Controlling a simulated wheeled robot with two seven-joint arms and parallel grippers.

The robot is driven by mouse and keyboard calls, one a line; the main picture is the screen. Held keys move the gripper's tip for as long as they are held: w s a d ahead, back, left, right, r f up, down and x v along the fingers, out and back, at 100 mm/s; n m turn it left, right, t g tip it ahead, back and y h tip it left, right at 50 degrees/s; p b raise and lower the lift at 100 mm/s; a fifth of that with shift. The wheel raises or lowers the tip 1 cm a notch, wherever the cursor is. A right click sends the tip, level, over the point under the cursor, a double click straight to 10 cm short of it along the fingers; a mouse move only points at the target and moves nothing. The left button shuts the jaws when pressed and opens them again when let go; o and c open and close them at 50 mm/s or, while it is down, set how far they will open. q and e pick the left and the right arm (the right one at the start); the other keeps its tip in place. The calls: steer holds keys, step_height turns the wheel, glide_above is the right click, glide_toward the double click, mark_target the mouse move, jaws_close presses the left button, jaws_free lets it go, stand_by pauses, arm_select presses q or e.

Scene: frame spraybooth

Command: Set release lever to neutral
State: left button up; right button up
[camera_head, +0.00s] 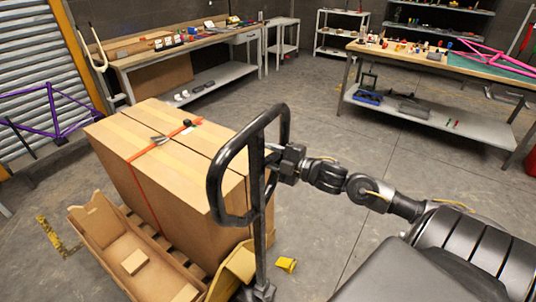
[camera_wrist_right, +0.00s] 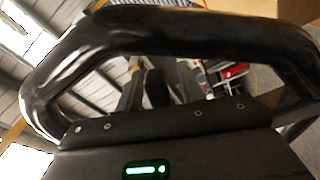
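The pallet jack's black loop handle (camera_head: 222,180) stands upright on its post (camera_head: 260,225) in front of a large carton. In the right wrist view the handle loop (camera_wrist_right: 75,50) arches close across the picture. My right gripper (camera_head: 276,160) is at the right side of the handle, its arm coming in from the right. In the right wrist view its two dark fingers (camera_wrist_right: 160,88) stand apart within the loop, with a grey shape between them that I cannot identify. I cannot make out the release lever or its position. My left gripper is not in view.
The strapped carton (camera_head: 150,150) sits on a wooden pallet beside the handle. An open carton (camera_head: 125,250) lies at front left. A small yellow object (camera_head: 286,265) is on the floor. Workbenches (camera_head: 190,45) stand at the back and right (camera_head: 450,65). Floor between them is clear.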

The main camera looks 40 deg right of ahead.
jaws_close()
steer(key=r+n, duration=0.1)
steer(key=n, duration=0.1)
steer(key=r+n+b, duration=0.1)
steer(key=shift+d+r+n, duration=0.2)
steer(key=shift+n, duration=0.2)
jaws_free()
